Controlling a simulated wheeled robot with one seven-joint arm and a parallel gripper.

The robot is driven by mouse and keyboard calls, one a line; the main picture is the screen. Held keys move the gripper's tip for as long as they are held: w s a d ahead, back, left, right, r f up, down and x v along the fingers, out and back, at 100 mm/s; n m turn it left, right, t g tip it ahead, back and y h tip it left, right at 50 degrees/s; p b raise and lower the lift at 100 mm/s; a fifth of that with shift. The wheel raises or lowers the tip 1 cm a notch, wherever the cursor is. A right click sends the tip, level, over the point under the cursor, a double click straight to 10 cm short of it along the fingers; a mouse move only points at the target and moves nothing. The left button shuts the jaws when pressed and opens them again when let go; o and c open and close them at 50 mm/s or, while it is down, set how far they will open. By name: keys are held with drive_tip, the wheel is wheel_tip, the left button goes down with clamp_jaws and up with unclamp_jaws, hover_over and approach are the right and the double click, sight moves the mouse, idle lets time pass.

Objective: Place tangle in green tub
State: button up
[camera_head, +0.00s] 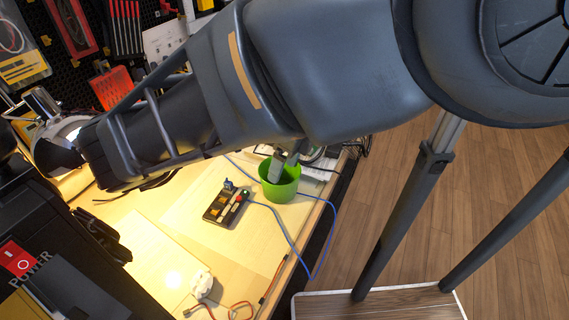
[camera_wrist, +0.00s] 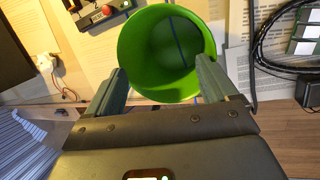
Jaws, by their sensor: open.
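The green tub (camera_head: 279,190) stands on the workbench near its front edge. In the wrist view the open tub (camera_wrist: 150,90) lies ahead of my jaws, with a thin blue line visible inside. My gripper (camera_head: 288,158) is at the tub's rim in the head view, partly hidden by my arm. In the wrist view my gripper (camera_wrist: 162,66) is open, its fingers on either side of the tub's near part, with nothing held. I cannot tell whether they touch it. Which item is the tangle is unclear; a black cable coil (camera_wrist: 258,50) lies right of the tub.
A black box with buttons (camera_head: 226,205) sits left of the tub, and a blue cable (camera_head: 290,240) runs along the bench edge. A white piece with red wires (camera_head: 203,283) lies on the near bench. Tools hang on the pegboard (camera_head: 80,60).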

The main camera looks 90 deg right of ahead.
wheel_tip(320, 180, up, 7)
drive_tip(key=p, duration=0.5)
idle(0.3)
